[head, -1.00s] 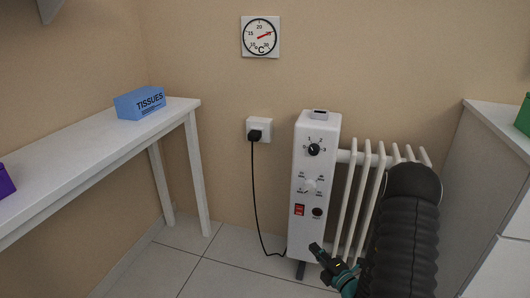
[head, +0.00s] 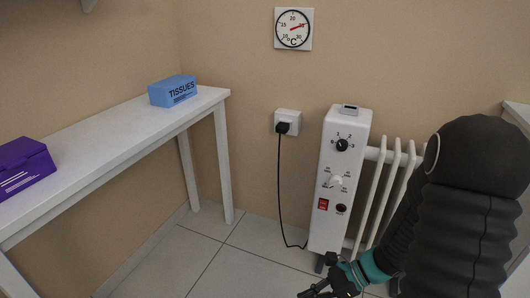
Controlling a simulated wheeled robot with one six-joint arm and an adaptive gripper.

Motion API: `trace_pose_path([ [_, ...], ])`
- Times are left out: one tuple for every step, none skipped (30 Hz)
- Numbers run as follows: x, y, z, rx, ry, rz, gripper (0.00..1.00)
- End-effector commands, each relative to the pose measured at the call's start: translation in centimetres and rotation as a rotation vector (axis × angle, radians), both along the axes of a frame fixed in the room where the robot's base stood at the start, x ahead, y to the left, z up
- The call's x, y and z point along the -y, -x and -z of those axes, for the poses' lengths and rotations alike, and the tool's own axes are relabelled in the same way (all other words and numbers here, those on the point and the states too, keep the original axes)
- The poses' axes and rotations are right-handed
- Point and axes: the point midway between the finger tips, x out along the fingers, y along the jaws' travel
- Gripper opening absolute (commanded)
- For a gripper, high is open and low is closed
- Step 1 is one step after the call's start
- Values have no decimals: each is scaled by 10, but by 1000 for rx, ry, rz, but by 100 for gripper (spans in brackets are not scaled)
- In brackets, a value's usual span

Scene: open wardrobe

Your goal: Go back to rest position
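My gripper (head: 318,287) shows at the bottom of the head view, low in front of the white oil radiator (head: 336,225). Dark fingers point left with a gap between them, and nothing shows between them. My black-sleeved arm fills the lower right and hides part of the radiator's fins. The radiator's panel has a black dial (head: 342,145), a pale knob (head: 336,181), a red switch (head: 323,204) and a dark round fitting (head: 341,208). The gripper looks apart from these controls.
A white table (head: 110,133) runs along the left wall with a blue tissue box (head: 173,91) and a purple box (head: 25,165). A cord (head: 281,190) hangs from the wall socket (head: 288,117). A thermometer (head: 293,29) is above. Tiled floor (head: 235,262) is clear between table and radiator.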

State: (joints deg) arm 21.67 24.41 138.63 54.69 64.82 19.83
Motion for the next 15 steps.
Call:
trace_pose_path([
  [3,8,-11,73,52,-92,0],
  [5,13,-15,116,83,-150,0],
  [9,18,-21,170,125,-224,0],
  [12,23,-25,208,153,-279,0],
  [15,26,-30,246,183,-332,0],
  [20,31,-36,296,223,-403,0],
  [24,34,-41,332,252,-455,0],
  [27,36,-45,368,282,-504,0],
  [32,39,-52,414,320,-571,0],
  [36,41,-57,446,350,-618,0],
  [40,42,-63,480,380,-665,0],
  [44,44,-70,521,418,-725,0],
  [47,45,-76,552,447,-769,0],
  [51,46,-82,581,476,-809,0],
  [55,48,-90,619,515,-865,0],
])
